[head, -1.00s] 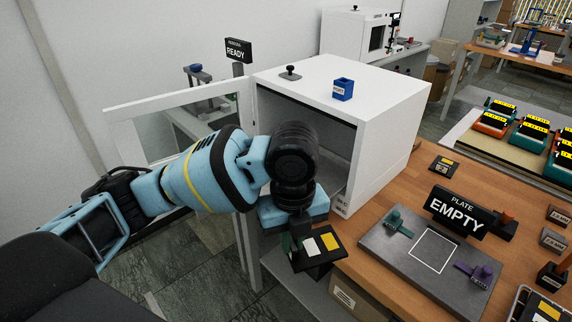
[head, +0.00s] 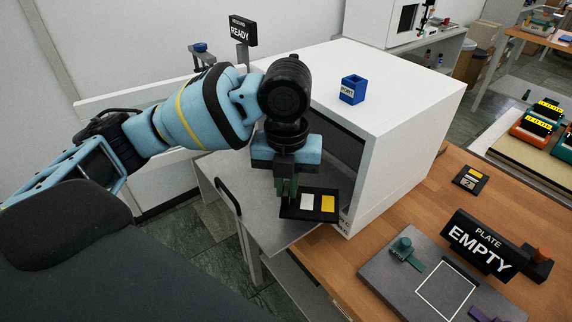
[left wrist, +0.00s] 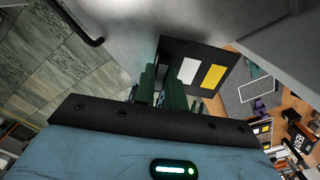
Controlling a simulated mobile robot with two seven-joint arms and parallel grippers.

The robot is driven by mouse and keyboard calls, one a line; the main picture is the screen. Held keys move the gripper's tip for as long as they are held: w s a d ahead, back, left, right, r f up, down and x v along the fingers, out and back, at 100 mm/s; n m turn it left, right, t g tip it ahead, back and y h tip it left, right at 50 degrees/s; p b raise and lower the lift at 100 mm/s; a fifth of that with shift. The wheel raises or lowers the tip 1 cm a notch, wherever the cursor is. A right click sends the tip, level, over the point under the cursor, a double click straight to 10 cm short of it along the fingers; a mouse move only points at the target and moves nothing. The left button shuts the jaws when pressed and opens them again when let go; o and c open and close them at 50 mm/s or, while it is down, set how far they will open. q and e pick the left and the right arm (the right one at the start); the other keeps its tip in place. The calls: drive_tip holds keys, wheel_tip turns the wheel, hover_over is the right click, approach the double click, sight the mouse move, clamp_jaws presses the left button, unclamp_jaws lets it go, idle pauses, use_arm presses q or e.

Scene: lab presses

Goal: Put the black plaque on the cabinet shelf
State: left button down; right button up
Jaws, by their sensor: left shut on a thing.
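My left gripper (head: 288,190) is shut on the edge of the black plaque (head: 298,212), a flat dark piece with one white and one yellow patch. The plaque is held roughly level just in front of the cabinet's opening, above a grey panel (head: 225,178). The white cabinet (head: 420,120) is open at the front; my arm and gripper hide much of its inside and the shelf. In the left wrist view the plaque (left wrist: 190,50) extends beyond the green fingers, over the grey surface. I cannot tell whether it touches anything. My right gripper is not in view.
A black bar handle (head: 228,195) is at the grey panel's left edge. A blue box (head: 353,89) stands on the cabinet. On the wooden bench (head: 395,215) are a grey plate (head: 390,265) and an EMPTY sign (head: 482,243).

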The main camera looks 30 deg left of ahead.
use_arm(q)
drive_tip(key=w+a, duration=0.3)
drive_tip(key=a, duration=0.1)
drive_tip(key=w+a+f, duration=0.1)
drive_tip(key=w+a, duration=0.2)
drive_tip(key=a, duration=0.1)
drive_tip(key=w+a, duration=0.3)
drive_tip(key=w, duration=0.1)
drive_tip(key=shift+a+f+b, duration=0.2)
drive_tip(key=shift+a+b, duration=0.2)
drive_tip(key=shift+w+a+f, duration=0.1)
drive_tip(key=shift+a+f, duration=0.15)
drive_tip(key=shift+f, duration=1.5)
drive_tip(key=shift+f, duration=0.2)
drive_tip(key=c, duration=1.5)
unclamp_jaws()
drive_tip(key=shift+o, duration=0.2)
drive_tip(key=shift+r, duration=0.1)
wheel_tip(320, 180, up, 12)
